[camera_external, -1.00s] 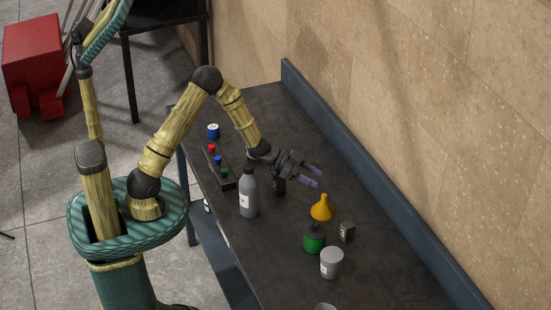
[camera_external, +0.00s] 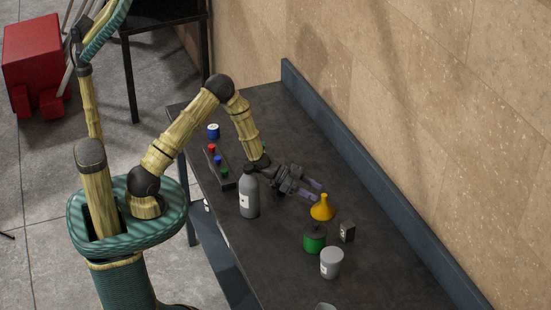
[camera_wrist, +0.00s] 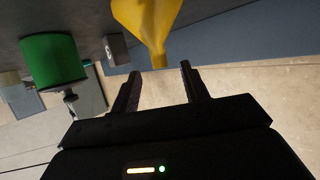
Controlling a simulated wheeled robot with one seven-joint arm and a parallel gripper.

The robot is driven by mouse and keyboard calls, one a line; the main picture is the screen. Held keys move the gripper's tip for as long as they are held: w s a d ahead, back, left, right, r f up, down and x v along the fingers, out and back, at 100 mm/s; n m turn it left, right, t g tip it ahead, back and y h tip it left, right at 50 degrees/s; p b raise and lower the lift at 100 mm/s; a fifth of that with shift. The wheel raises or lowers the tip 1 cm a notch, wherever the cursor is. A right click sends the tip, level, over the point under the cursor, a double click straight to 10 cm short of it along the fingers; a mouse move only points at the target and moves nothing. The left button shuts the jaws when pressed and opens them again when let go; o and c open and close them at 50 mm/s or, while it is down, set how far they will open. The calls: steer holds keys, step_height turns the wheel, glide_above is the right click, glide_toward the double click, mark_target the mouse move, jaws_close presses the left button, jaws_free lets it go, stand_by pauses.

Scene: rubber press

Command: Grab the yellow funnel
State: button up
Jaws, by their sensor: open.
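The yellow funnel (camera_external: 322,209) stands on the dark table with its wide end down and its spout up. My gripper (camera_external: 314,190) is open and empty, with its fingertips just behind and to the left of the funnel, near its spout. In the wrist view the funnel (camera_wrist: 148,25) hangs from the top of the picture. Its spout points toward the gap between my two fingers (camera_wrist: 158,78). The fingers look apart from the funnel. The funnel's wide end is cut off in the wrist view.
A green container (camera_external: 314,240), a small dark box (camera_external: 347,232) and a grey cup (camera_external: 331,263) stand close by the funnel. A grey bottle (camera_external: 249,195) stands left of my gripper. A button panel (camera_external: 219,166) lies farther left. The wall (camera_external: 430,120) runs behind the table.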

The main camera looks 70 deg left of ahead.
mark_target(323, 195)
steer(key=shift+f, duration=0.2)
steer(key=shift+w+d+f, duration=0.2)
steer(key=shift+f, duration=0.05)
steer(key=p+x, duration=0.1)
steer(key=x, duration=0.3)
steer(key=shift+w+d+f, duration=0.1)
steer(key=shift+w, duration=0.05)
jaws_close()
